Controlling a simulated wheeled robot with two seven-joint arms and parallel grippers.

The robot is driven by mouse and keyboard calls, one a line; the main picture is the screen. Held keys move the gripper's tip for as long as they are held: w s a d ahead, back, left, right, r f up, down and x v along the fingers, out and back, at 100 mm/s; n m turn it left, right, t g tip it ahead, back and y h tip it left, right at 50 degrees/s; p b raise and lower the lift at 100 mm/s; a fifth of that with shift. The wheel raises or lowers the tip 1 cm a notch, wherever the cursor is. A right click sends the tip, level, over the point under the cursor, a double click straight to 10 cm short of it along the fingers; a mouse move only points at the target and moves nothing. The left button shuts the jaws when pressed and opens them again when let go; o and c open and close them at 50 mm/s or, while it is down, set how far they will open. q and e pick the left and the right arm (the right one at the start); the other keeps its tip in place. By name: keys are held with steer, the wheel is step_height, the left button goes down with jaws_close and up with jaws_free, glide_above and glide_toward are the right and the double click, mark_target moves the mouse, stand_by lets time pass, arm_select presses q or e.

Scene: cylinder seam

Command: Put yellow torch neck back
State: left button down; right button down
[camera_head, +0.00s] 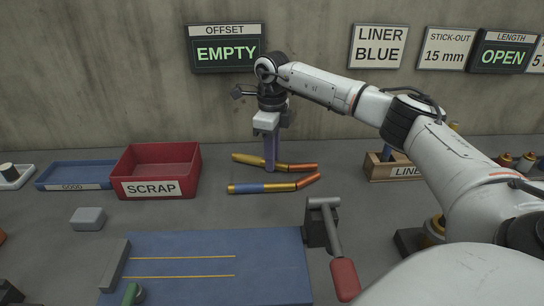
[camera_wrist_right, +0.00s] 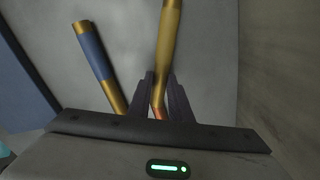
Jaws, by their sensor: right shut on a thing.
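The yellow torch neck (camera_head: 246,159) lies along the back of the bench, a gold tube with a copper bent end to the right. My right gripper (camera_head: 270,166) reaches down over it and is shut on its middle. In the right wrist view the neck (camera_wrist_right: 168,40) passes between my right gripper's dark fingers (camera_wrist_right: 160,88), which hide part of it. Whether it touches the bench or is slightly raised, I cannot tell. A second neck with a blue band (camera_head: 250,188) lies just in front, apart from the gripper. It also shows in the wrist view (camera_wrist_right: 92,50).
A red SCRAP bin (camera_head: 190,155) and a blue tray (camera_head: 75,172) stand at the left. A wooden LINER box (camera_head: 384,172) is at the right, behind my right arm. A blue mat (camera_head: 210,275) and a red-handled lever (camera_head: 344,278) are in front. A sign reads OFFSET EMPTY (camera_head: 226,48).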

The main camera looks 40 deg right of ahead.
steer(key=shift+f, duration=0.15)
steer(key=c, duration=1.6)
jaws_free()
step_height(320, 180, up, 12)
steer(key=shift+r, duration=0.2)
steer(key=shift+f, duration=0.1)
